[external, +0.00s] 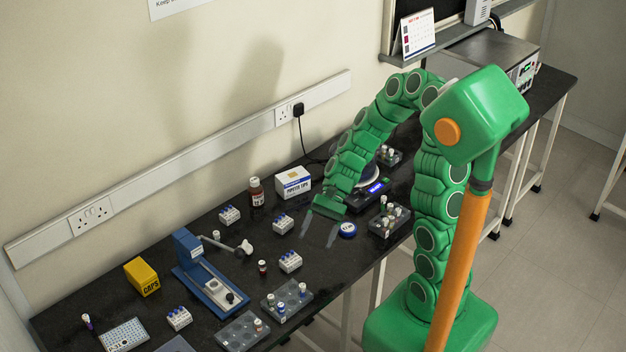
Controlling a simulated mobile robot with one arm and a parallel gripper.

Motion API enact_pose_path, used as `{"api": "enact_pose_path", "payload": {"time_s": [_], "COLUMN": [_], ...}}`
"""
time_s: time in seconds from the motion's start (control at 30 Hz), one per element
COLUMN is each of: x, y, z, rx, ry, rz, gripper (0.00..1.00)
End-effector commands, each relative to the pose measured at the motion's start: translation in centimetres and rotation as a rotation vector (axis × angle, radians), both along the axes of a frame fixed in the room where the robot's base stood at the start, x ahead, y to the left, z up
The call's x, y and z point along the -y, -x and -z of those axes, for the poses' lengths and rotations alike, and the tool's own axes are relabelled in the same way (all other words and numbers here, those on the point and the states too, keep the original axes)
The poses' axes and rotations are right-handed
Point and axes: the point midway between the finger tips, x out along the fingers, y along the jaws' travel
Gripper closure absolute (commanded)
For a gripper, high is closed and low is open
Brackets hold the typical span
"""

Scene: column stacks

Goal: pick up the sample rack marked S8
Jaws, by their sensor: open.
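My gripper (318,232) is open and empty, pointing down over the middle of the bench, with its two pale fingers apart.
A blue round lid (347,230) lies just right of the fingers. A white pipette tips box (293,182) and brown bottle (256,191) stand behind. Larger vial trays (390,221) (287,298), a blue press (208,270) and yellow caps box (142,276) crowd the black bench (325,290).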

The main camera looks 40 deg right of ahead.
Motion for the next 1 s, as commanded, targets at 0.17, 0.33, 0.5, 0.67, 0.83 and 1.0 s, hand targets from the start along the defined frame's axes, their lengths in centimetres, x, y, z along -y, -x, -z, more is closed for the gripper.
{"api": "enact_pose_path", "payload": {"time_s": [0.17, 0.33, 0.5, 0.67, 0.83, 1.0], "x": [0.4, 1.1, 1.9, 2.8, 3.3, 2.9], "y": [-2.1, -4.0, -5.6, -6.7, -7.2, -7.4], "z": [2.3, 4.6, 7.0, 9.1, 10.3, 10.8], "rx": [-0.090, -0.176, -0.269, -0.341, -0.382, -0.391], "ry": [-0.057, -0.104, -0.150, -0.179, -0.193, -0.197], "rz": [0.130, 0.256, 0.380, 0.479, 0.534, 0.544], "gripper": [0.26, 0.26, 0.26, 0.26, 0.26, 0.26]}}
